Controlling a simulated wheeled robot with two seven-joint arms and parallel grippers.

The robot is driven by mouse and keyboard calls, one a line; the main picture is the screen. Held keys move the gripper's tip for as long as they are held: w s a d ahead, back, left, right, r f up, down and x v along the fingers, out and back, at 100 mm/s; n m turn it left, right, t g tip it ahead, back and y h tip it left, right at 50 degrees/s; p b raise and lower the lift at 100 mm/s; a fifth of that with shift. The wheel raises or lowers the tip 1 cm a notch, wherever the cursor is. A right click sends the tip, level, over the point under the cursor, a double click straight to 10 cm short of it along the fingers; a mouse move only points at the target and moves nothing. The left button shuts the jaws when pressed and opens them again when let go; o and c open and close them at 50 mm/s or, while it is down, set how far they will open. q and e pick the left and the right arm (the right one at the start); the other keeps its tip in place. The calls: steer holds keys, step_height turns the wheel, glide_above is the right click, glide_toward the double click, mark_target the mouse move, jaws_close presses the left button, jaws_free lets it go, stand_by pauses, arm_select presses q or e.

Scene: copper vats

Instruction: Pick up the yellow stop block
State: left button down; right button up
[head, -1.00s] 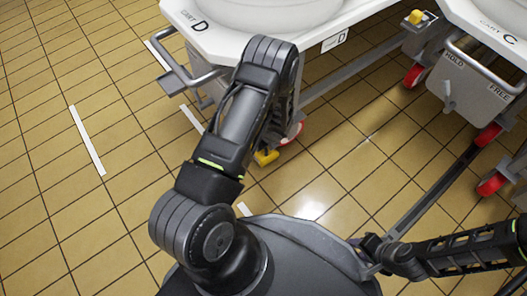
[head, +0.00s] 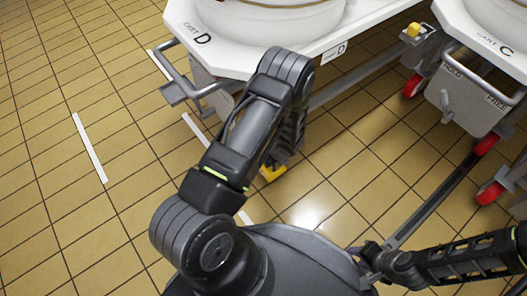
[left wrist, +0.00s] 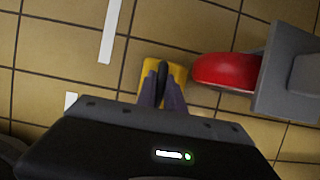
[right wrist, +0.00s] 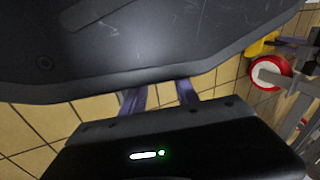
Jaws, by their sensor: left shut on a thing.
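The yellow stop block (head: 272,172) is low at the floor by cart D in the head view, partly hidden by my left arm. In the left wrist view the block (left wrist: 178,71) lies between and under my left gripper's fingers (left wrist: 162,86), with a dark upright part between the fingertips. The left gripper is shut on it. Block and left fingers also show at the right wrist view's upper right (right wrist: 262,44). I cannot tell if the block touches the floor. My right gripper (head: 367,253) is beside my base, away from the block; its fingers (right wrist: 160,94) are apart and empty.
Cart D (head: 235,62) stands just beyond the block; its red wheel (left wrist: 225,71) is right beside the block. Cart C (head: 480,42) stands at the right, with another yellow block (head: 412,30) on its frame. Open tiled floor (head: 50,200) lies left.

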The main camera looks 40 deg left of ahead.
mark_target(274, 165)
arm_select(q)
steer(key=d, duration=0.1)
steer(key=s+d, duration=0.1)
steer(key=d, duration=0.1)
steer(key=shift+r, duration=0.15)
steer(key=shift+p+v, duration=0.75)
step_height(274, 165, up, 12)
steer(key=p, duration=0.5)
steer(key=shift+r, duration=0.1)
